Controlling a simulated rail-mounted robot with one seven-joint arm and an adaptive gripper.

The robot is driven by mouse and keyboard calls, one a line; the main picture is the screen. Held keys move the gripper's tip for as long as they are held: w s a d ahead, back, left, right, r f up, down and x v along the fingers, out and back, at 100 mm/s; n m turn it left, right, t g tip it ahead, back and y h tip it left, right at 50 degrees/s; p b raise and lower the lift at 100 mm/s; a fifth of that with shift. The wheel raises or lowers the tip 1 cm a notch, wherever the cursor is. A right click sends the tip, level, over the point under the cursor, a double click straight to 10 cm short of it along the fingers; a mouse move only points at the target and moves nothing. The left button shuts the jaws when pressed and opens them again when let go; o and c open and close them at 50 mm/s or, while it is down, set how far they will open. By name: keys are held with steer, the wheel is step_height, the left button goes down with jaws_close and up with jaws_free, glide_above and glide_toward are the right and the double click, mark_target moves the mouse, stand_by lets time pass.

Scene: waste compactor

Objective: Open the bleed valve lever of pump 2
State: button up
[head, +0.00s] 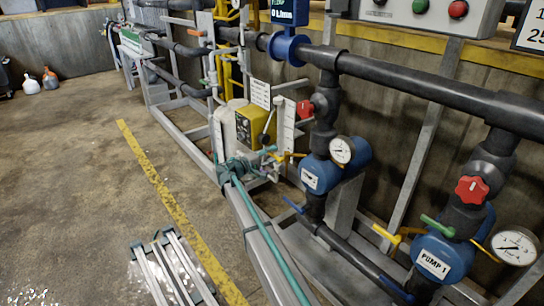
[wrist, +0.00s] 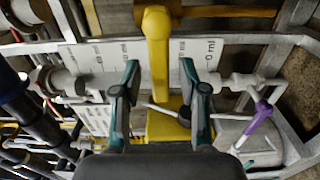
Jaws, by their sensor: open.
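Pump 2 appears to be the blue pump body (head: 322,174) left of pump 1 in the head view; its label is too small to read. A yellow lever (head: 294,155) sticks out on its left side. In the wrist view a large yellow lever (wrist: 157,55) stands between the teal fingers of my gripper (wrist: 159,76). It appears to be this same lever. The fingers are open, one on each side, with visible gaps to the lever. In the head view my gripper (head: 271,156) is small, just left of the yellow lever.
Pump 1 (head: 434,262) stands at the right, with a red knob (head: 471,189) and green lever (head: 437,226). A blue lever (head: 293,205) sits below pump 2. A purple lever (wrist: 257,122) and yellow box (wrist: 167,127) are near my gripper.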

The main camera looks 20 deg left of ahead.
steer(key=shift+w+d, duration=0.1)
steer(key=shift+w, duration=0.05)
steer(key=shift+c, duration=0.4)
jaws_close()
